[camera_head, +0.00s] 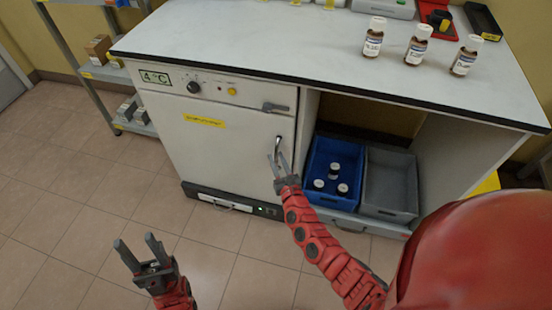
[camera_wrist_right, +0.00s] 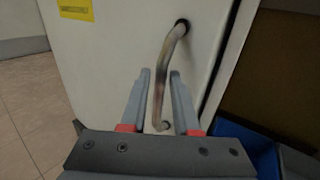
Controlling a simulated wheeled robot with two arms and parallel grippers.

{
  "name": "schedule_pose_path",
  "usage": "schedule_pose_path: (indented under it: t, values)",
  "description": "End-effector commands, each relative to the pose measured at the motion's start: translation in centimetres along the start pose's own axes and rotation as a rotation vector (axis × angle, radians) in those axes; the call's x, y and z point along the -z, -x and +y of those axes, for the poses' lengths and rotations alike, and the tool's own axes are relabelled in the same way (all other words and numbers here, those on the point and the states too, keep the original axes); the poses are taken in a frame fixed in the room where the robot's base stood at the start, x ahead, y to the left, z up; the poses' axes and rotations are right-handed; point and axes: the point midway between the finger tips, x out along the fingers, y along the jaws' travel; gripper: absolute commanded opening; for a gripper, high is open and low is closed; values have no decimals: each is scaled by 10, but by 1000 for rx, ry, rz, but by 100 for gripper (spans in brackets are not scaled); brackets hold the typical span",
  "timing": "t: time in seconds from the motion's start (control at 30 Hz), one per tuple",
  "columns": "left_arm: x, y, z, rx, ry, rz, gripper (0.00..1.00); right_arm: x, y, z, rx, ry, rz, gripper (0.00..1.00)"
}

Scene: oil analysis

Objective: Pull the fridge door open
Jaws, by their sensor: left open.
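The white fridge door (camera_head: 222,148) is shut under the bench top, with a curved metal handle (camera_head: 279,144) near its right edge. The handle also shows in the right wrist view (camera_wrist_right: 164,75), running down between the fingers. My right gripper (camera_head: 276,160) is at the handle's lower part, its fingers (camera_wrist_right: 160,78) open on either side of it with gaps visible. Whether either finger touches the handle is hard to tell. My left gripper (camera_head: 138,250) is open and empty, low over the floor in front of the fridge.
A blue crate (camera_head: 312,183) with several bottles and a grey crate (camera_head: 391,181) stand in the open bay right of the fridge. Brown bottles (camera_head: 418,45) stand on the bench top (camera_head: 250,45). A shelf rack (camera_head: 90,75) is at the left. The floor before the door is clear.

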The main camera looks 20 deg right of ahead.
Motion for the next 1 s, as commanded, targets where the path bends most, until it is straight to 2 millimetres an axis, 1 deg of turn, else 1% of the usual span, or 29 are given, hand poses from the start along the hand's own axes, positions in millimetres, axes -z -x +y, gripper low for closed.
schedule_pose_path:
  t: [0.03, 0.13, 0.43, 0.47, 0.6, 0.63, 1.0]
  values:
    - [0, 3, 0, 0, 0, 0, 50, 1, -5, 0, 1, 0, 0, 29]
    - [-1, 4, 0, 0, 0, 0, 50, 1, -12, 0, 1, 1, 0, 29]
    - [-1, 4, 0, 0, 0, 0, 50, 0, -14, -1, 1, 0, 1, 29]
    - [-1, 4, 0, 0, 0, 0, 50, 0, -14, -1, 1, 0, 1, 28]
    - [-1, 4, 0, 0, 0, 0, 50, 0, -14, -1, 1, 0, 1, 2]
    - [-1, 4, 0, 0, 0, 0, 50, 0, -14, -1, 1, 0, 1, 0]
    - [-1, 4, 0, 0, 0, 0, 50, 0, -13, -1, 1, 0, 1, 0]
